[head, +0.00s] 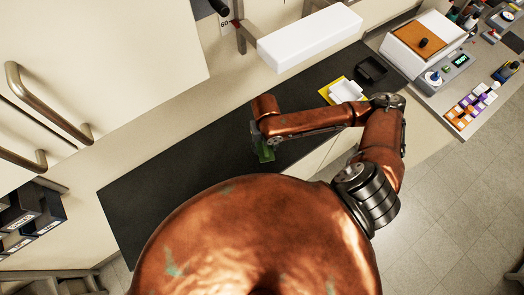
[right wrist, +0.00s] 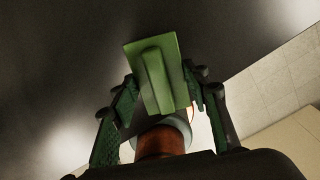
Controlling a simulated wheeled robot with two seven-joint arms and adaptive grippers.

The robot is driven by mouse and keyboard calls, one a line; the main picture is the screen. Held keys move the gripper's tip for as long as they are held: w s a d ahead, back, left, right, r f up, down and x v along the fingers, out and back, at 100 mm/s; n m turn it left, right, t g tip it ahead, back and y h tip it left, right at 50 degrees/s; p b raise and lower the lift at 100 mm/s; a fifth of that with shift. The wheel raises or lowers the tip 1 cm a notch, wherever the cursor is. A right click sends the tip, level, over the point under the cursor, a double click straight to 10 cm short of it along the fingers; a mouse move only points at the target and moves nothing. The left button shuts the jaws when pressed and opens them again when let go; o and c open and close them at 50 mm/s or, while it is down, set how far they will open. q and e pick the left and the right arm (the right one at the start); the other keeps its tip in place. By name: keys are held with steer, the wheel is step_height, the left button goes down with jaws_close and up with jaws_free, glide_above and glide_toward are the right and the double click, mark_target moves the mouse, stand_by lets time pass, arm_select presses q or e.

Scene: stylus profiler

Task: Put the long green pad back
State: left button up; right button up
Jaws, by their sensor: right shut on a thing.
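The long green pad shows in the right wrist view (right wrist: 170,88) as a flat green plate with a raised ridge along it. My right gripper (right wrist: 160,98) is shut on it, with one finger on each side. I cannot tell how high the pad is above the mat. My left gripper is not in view.
A yellow tray (head: 358,98) with white pieces and a black tray (head: 371,69) lie at the mat's right end. A white box (head: 310,37) is above the mat's back edge. A side bench at right holds instruments and colored blocks. The dark mat (head: 150,190) is clear at left.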

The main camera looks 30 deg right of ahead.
mark_target(263, 149)
steer(key=shift+w+a+f, duration=0.1)
steer(key=shift+w+f, duration=0.55)
steer(key=shift+f, duration=1.7)
steer(key=shift+f, duration=0.1)
steer(key=o, duration=1.1)
step_height(263, 149, up, 12)
steer(key=shift+r, duration=0.15)
steer(key=shift+a, duration=0.1)
